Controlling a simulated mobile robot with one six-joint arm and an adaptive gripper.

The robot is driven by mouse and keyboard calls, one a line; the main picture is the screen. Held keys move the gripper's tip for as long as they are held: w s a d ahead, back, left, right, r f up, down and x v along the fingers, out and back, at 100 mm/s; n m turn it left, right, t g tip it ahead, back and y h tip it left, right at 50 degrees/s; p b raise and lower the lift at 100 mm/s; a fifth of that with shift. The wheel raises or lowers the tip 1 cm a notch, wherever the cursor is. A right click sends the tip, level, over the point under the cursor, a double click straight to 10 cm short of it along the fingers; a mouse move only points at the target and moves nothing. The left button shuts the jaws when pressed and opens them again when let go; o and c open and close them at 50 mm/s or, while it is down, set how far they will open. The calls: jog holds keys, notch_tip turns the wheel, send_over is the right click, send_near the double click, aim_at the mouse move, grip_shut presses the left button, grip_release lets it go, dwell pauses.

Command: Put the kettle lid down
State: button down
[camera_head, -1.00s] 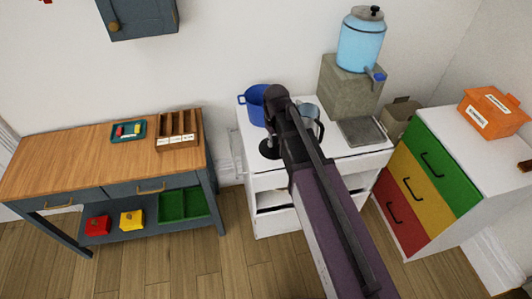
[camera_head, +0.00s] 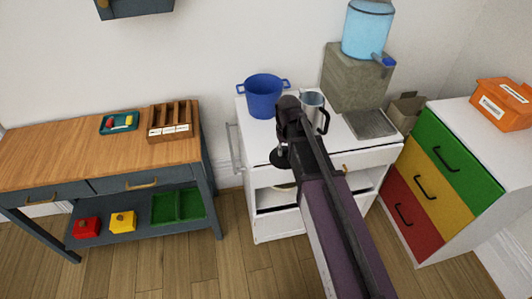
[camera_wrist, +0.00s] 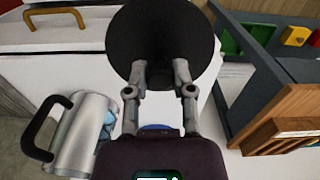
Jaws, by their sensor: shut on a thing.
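The kettle lid is a dark round disc (camera_wrist: 163,35). My gripper (camera_wrist: 160,75) is shut on it, and the disc is tilted broad side toward the wrist camera. In the head view the lid (camera_head: 280,157) shows at the front edge of the white counter (camera_head: 258,140), partly behind my arm. Whether it touches the counter, I cannot tell. The silver kettle (camera_head: 311,103) with a black handle stands upright on the counter, just behind my gripper. In the wrist view the kettle (camera_wrist: 82,135) is at lower left, its top open and something bluish inside.
A blue pot (camera_head: 264,97) stands at the counter's back left. A stone block (camera_head: 354,78) with a blue water dispenser (camera_head: 367,30) and a grey tray (camera_head: 370,123) are at right. A wooden table (camera_head: 75,155) is left, coloured drawers (camera_head: 430,180) right. Bare counter lies front left.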

aim_at(287, 155)
jog(key=shift+w+d+f+m+b, duration=0.1)
jog(key=shift+d+f+m+b, duration=0.15)
jog(key=shift+f+b, duration=0.45)
jog(key=shift+w+d+f+m+b, duration=0.15)
jog(key=shift+f+b, duration=0.25)
jog(key=shift+f, duration=0.55)
jog(key=shift+s, duration=0.1)
jog(key=w+a, duration=0.2)
jog(key=w, duration=0.2)
jog(key=w+a+f+b, duration=0.1)
jog(key=w+a, duration=0.2)
jog(key=w, duration=0.1)
jog(key=w+a, duration=0.2)
jog(key=w, duration=0.2)
jog(key=shift+w+a+f, duration=0.15)
jog(key=shift+w+a, duration=0.1)
jog(key=shift+w, duration=0.05)
jog(key=shift+w, duration=0.1)
jog(key=shift+w+a, duration=0.15)
jog(key=shift+w, duration=0.05)
jog(key=shift+w+a+f+b, duration=0.2)
jog(key=shift+w+f+b, duration=0.1)
jog(key=shift+f+b, duration=1.55)
jog(key=shift+b, duration=0.15)
jog(key=shift+f, duration=0.15)
